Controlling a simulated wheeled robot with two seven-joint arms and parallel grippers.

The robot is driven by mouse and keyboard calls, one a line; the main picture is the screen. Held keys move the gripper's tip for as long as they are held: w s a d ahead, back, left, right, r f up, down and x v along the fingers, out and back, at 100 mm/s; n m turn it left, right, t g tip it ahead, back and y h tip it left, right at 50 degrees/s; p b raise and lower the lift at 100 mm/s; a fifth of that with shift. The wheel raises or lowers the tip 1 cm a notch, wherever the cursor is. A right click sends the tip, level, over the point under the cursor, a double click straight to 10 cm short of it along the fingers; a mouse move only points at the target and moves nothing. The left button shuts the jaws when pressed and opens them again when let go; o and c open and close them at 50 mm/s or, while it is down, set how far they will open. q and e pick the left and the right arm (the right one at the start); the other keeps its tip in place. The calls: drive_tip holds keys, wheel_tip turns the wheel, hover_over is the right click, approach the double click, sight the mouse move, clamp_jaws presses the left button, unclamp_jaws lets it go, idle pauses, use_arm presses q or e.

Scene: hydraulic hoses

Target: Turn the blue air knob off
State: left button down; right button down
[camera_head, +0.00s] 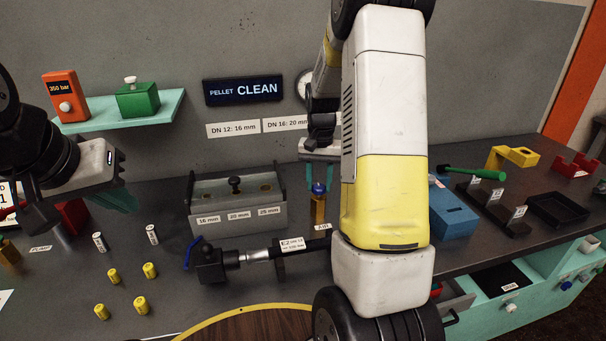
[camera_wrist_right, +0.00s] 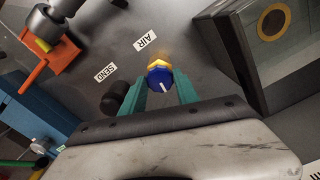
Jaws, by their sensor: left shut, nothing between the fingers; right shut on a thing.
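The blue air knob (camera_head: 319,188) sits on top of a yellow-brass post (camera_head: 318,210) standing on the bench, beside the AIR label (camera_head: 322,227). In the right wrist view the knob (camera_wrist_right: 159,79) shows a white pointer line on its face. My right gripper (camera_head: 319,178) comes down over the post from above. Its teal fingers are shut on the knob, one on each side. My left gripper (camera_head: 116,198) is shut and empty at the far left, well away from the knob; its fingertips are partly dark and hard to see.
A grey box with size labels (camera_head: 236,216) stands left of the post. A hose fitting with a black block (camera_head: 209,263) lies in front. The SEND label (camera_wrist_right: 105,72) and an orange part (camera_wrist_right: 45,69) show in the wrist view. A blue box (camera_head: 452,222) stands to the right.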

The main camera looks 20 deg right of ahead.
sight(319, 186)
drive_tip(key=shift+n, duration=0.7)
drive_tip(key=shift+w, duration=0.1)
drive_tip(key=c, duration=0.9)
unclamp_jaws()
drive_tip(key=shift+r, duration=3.95)
